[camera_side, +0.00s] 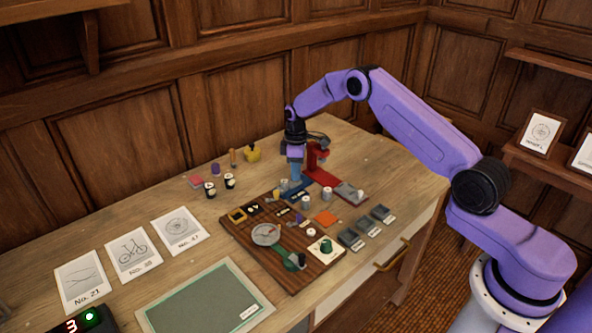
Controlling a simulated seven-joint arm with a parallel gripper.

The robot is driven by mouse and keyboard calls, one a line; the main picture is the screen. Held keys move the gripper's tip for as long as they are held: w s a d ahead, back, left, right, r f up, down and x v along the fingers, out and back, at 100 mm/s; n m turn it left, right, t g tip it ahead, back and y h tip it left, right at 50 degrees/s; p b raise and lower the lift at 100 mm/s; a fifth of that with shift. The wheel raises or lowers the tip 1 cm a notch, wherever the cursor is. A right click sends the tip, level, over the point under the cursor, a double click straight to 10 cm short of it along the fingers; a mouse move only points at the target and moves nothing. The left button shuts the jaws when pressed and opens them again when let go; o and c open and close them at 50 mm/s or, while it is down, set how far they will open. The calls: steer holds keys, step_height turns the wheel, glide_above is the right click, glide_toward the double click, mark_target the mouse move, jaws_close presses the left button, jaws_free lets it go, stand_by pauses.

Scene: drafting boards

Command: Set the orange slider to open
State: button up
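A brown board (285,272) lies on the bench and carries several small parts.
A red stand (315,158) is close to the right of my gripper. Dark blocks (351,238) line the board's right side. A round dial (266,234) and green lever (294,261) are on the board.

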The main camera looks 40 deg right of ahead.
mark_target(303, 179)
jaws_close()
steer(key=shift+d, duration=1.75)
steer(key=o, duration=0.5)
jaws_free()
steer(key=shift+o, duration=0.2)
steer(key=shift+a, duration=0.1)
steer(key=shift+r, duration=0.1)
steer(key=shift+r, duration=0.3)
step_height(303, 179, up, 17)
steer(key=shift+f, duration=0.15)
